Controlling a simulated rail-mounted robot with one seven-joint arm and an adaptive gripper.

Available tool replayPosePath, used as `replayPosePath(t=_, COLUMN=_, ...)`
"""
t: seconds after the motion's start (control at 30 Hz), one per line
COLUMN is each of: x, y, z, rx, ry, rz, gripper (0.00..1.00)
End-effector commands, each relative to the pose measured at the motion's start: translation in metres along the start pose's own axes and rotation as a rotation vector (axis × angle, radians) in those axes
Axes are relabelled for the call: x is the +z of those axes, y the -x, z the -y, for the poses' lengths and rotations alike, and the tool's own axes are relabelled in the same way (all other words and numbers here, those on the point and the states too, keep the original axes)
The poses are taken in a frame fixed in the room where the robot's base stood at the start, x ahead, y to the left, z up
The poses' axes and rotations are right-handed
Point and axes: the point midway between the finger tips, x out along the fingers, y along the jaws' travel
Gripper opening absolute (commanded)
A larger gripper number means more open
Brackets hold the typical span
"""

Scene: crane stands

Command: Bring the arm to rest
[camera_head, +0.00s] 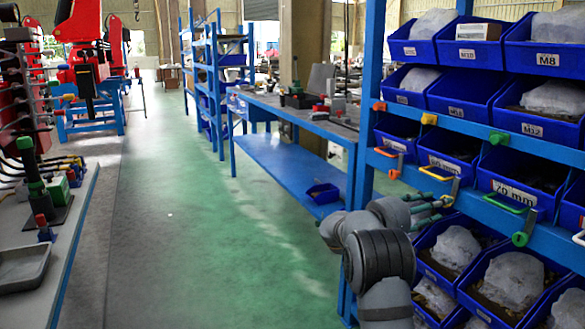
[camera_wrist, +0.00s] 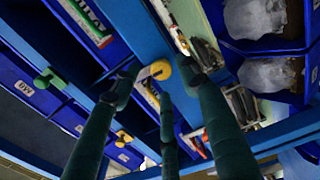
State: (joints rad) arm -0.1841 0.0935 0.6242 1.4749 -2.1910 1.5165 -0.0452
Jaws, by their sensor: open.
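My grey arm (camera_head: 382,262) rises at the bottom right of the head view, bent towards the shelf rack. My gripper (camera_head: 440,205) is at its end, in front of the blue bins, with dark green fingers. In the wrist view my gripper (camera_wrist: 160,85) shows several dark fingers spread apart, with nothing held between them. I cannot tell whether the fingers touch the rack.
The blue rack (camera_head: 470,120) with blue bins (camera_head: 465,95) of bagged parts stands close on the right. A blue workbench (camera_head: 300,150) is behind my arm. A table with a grey tray (camera_head: 22,268) is at left. The green floor (camera_head: 200,240) between is clear.

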Motion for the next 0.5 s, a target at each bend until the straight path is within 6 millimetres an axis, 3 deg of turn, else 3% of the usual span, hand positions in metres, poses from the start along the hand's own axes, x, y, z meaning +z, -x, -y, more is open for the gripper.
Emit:
replayPosePath(t=0.3, x=0.0, y=0.071, z=0.0, rx=-0.001, ry=0.0, rz=-0.002, gripper=0.44)
replayPosePath(t=0.5, x=0.002, y=0.024, z=0.001, rx=-0.002, ry=0.0, rz=0.007, gripper=0.44)
